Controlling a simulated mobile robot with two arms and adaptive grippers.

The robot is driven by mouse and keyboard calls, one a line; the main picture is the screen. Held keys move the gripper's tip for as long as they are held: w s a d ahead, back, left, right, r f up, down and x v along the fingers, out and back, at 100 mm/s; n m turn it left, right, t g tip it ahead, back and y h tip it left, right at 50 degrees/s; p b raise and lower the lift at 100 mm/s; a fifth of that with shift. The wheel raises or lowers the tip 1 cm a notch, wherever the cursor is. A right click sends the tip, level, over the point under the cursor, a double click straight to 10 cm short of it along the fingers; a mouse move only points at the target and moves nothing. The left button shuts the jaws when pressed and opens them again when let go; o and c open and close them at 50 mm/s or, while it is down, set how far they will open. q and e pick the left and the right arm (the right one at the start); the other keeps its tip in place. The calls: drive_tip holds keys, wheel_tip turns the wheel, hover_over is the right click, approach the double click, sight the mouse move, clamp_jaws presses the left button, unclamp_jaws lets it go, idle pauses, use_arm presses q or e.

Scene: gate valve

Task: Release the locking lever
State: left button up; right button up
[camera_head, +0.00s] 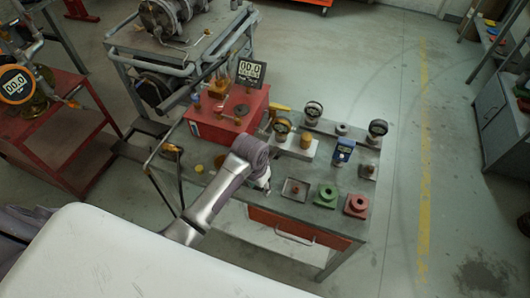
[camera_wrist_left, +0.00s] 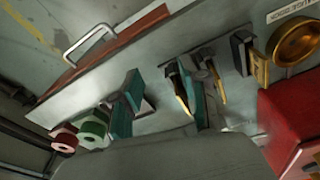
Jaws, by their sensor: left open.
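My left gripper (camera_head: 264,186) is over the near-left part of the workbench, left of a small grey tray (camera_head: 295,189). I cannot make out the locking lever for certain. A red box (camera_head: 228,121) with a digital display (camera_head: 251,73) stands at the bench's back left. My right gripper is out of view.
The bench (camera_head: 330,222) holds several dial gauges, a blue digital gauge (camera_head: 343,151), a green block (camera_head: 326,196) and a red block (camera_head: 356,206). A drawer handle (camera_head: 295,238) sticks out in front. A red cart (camera_head: 60,135) stands left. Floor on the right is clear.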

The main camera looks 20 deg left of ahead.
use_arm(q)
wheel_tip(320, 180, up, 12)
drive_tip(key=g, duration=0.1)
hover_over(268, 156)
drive_tip(key=s, duration=0.1)
drive_tip(key=shift+y, duration=0.3)
wheel_tip(268, 156, down, 13)
drive_tip(key=shift+d+r+p, duration=0.1)
drive_tip(key=shift+d+p, duration=0.05)
drive_tip(key=shift+p, duration=0.35)
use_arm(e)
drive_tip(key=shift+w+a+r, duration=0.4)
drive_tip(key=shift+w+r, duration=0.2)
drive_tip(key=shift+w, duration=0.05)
use_arm(q)
clamp_jaws()
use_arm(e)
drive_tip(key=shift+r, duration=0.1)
